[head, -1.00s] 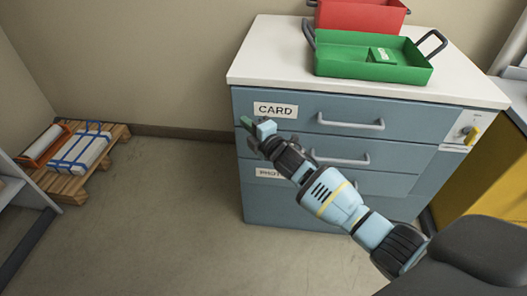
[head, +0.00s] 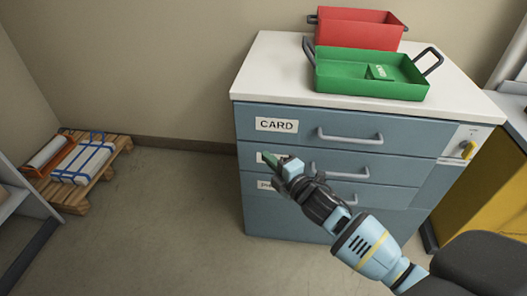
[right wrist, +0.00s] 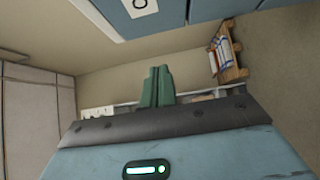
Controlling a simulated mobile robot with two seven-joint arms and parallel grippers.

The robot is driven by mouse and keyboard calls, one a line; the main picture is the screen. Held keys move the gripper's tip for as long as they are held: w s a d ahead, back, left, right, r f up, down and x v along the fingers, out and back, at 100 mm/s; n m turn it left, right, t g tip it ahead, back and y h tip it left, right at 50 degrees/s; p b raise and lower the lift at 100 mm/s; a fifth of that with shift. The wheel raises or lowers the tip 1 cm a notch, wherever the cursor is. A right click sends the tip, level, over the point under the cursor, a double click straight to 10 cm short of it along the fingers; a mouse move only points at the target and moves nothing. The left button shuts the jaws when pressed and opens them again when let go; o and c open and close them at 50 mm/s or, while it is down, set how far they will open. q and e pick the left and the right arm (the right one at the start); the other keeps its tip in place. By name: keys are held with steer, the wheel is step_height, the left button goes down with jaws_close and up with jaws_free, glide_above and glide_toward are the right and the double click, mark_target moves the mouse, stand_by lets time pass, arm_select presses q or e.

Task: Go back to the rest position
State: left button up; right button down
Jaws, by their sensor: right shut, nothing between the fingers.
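My right gripper (head: 273,163) is in front of the blue drawer cabinet (head: 300,222), at the height of its second drawer, and covers part of that drawer's label. Its green fingers (right wrist: 156,87) are together with nothing between them in the right wrist view. I cannot tell from the head view how far it is from the drawer front. My right arm comes in from the lower right. My left gripper is not in view.
A green tray (head: 335,82) and a red tray (head: 355,33) stand on the white cabinet top. The top drawer is labelled CARD (head: 277,125). A pallet (head: 75,198) with packs lies left. Floor between is clear.

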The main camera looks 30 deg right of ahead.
steer(key=s+a+f+m+g+h, duration=0.15)
steer(key=s+f+m, duration=0.25)
steer(key=s+f, duration=0.6)
steer(key=s+a+f+m+g+y, duration=0.1)
steer(key=s+a+f+m+g, duration=0.2)
steer(key=s+f, duration=0.65)
steer(key=s+a+f+m+g+h, duration=0.1)
steer(key=s+m+g, duration=0.35)
steer(key=s, duration=1.15)
steer(key=s+a+f+m+g, duration=0.15)
steer(key=s+m, duration=0.55)
steer(key=s, duration=0.9)
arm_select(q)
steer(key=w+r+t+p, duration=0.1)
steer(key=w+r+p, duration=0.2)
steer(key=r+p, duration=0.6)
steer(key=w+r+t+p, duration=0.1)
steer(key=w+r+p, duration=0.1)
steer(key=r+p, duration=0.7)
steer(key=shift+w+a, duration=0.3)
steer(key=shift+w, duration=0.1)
arm_select(e)
steer(key=w+r+t, duration=0.1)
steer(key=w+r, duration=0.2)
steer(key=r, duration=0.6)
steer(key=w+d+r, duration=0.1)
steer(key=w+r, duration=0.2)
steer(key=r, duration=0.5)
steer(key=shift+w+r+t, duration=0.15)
steer(key=shift+r+t, duration=0.2)
